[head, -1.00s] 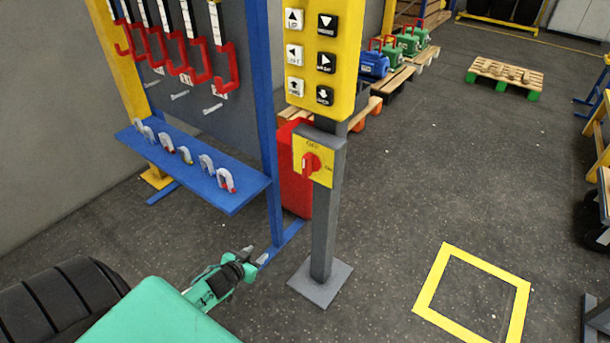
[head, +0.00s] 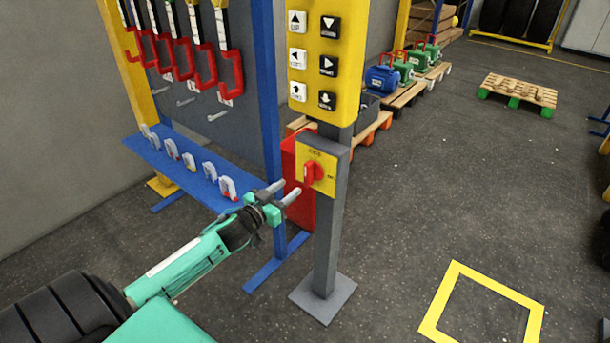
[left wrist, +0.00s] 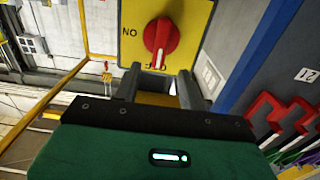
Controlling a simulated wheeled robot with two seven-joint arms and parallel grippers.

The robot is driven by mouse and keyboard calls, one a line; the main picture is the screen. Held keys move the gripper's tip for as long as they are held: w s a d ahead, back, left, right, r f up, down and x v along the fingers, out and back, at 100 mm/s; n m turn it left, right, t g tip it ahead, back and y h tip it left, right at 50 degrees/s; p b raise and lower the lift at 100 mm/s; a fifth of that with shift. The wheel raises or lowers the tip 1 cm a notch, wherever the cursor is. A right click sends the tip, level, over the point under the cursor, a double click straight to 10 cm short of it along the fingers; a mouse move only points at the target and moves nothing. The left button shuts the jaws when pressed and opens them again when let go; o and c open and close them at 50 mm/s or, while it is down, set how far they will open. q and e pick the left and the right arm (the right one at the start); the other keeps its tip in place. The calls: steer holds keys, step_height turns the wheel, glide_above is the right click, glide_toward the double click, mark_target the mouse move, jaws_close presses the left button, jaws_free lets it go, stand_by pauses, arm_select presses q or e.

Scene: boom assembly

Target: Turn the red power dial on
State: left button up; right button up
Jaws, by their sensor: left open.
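The red power dial (head: 313,173) sits on a yellow plate (head: 328,187) on the grey post, below the button panel. Its handle stands upright, toward the OFF label at the top; ON is at the right. In the left wrist view the dial (left wrist: 160,42) appears upside down, just beyond my fingers, with its white mark toward the partly hidden OFF label. My left gripper (head: 284,191) is open and empty, its fingers pointing at the dial from the left, apart from it in the head view. My right gripper is not in view.
The yellow button panel (head: 326,60) is above the dial on the same post (head: 328,240). A blue shelf (head: 185,172) with several small shackles and a blue rack upright (head: 268,110) stand left of the post, near my left arm.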

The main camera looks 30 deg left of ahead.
mark_target(306, 175)
arm_select(q)
steer(key=w, duration=0.8)
steer(key=shift+w+d, duration=0.35)
steer(key=shift+w, duration=0.05)
jaws_close()
